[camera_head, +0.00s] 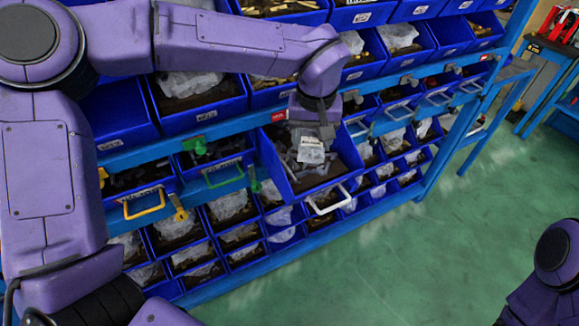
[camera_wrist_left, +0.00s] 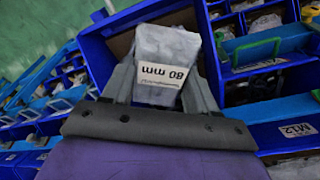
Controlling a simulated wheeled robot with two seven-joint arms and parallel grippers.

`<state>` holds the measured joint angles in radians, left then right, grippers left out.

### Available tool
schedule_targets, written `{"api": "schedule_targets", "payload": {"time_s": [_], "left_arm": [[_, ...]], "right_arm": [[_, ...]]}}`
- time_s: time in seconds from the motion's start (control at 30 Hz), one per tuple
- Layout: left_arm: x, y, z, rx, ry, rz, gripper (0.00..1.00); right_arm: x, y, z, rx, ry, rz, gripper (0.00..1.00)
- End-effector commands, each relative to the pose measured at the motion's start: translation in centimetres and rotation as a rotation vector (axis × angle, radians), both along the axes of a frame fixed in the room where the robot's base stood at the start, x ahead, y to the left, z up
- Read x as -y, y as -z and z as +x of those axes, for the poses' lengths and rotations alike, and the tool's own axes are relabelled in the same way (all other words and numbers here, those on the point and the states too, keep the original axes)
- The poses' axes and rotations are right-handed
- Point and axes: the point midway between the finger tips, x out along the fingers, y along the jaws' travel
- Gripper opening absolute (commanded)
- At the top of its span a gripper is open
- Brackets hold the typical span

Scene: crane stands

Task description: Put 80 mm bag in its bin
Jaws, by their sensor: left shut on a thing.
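The 80 mm bag (camera_wrist_left: 162,62) is a clear plastic bag with a white label that reads "80 mm", upside down in the left wrist view. My left gripper (camera_wrist_left: 160,92) is shut on it, with one finger on each side. In the head view the bag (camera_head: 311,150) hangs below my left gripper (camera_head: 311,134), over a pulled-out blue bin (camera_head: 338,192) with a white handle. This bin holds grey pieces. Whether the bag touches them I cannot tell. My right gripper is out of view; only part of my right arm shows at the lower right.
Blue shelves hold rows of blue bins with bagged parts. A bin with a yellow handle (camera_head: 144,206) and one with a green handle (camera_head: 224,175) are to the left of the pulled-out bin. The green floor (camera_head: 450,240) at the right is clear.

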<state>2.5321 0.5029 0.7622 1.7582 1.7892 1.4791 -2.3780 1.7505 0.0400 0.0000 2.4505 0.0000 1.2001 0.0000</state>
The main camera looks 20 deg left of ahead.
Motion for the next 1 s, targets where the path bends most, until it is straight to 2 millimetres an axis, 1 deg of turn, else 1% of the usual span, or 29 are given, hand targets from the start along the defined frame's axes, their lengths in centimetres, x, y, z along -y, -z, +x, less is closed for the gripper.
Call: {"api": "schedule_targets", "payload": {"time_s": [0.03,0.1,0.17,0.2,0.3,0.4,0.47,0.53,0.7,1.0], "left_arm": [[1.8,3.1,0.1,0.004,-0.119,0.007,0.20],[4.4,4.3,-0.2,0.005,-0.319,0.006,0.20],[6.7,5.4,-0.7,0.007,-0.483,0.004,0.20],[8.2,6.0,-1.1,0.009,-0.585,0.003,0.20],[11.2,7.0,-2.2,0.010,-0.788,0.001,0.20],[12.9,7.3,-2.9,0.010,-0.905,0.002,0.20],[13.0,7.1,-2.8,0.010,-0.937,0.000,0.20],[12.2,6.8,-2.2,0.008,-0.951,-0.002,0.20],[9.3,6.7,0.0,0.010,-0.948,0.000,0.20],[4.5,6.7,3.8,0.009,-0.946,-0.001,0.20]], "right_arm": [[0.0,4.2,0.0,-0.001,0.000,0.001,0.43],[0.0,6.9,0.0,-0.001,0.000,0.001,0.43],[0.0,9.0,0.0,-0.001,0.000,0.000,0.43],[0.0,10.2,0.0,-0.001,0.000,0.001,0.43],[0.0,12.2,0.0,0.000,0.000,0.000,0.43],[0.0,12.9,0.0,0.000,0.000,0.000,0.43],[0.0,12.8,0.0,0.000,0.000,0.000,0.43],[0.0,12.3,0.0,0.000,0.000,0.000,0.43],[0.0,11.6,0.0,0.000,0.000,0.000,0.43],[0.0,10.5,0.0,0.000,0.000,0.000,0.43]]}}
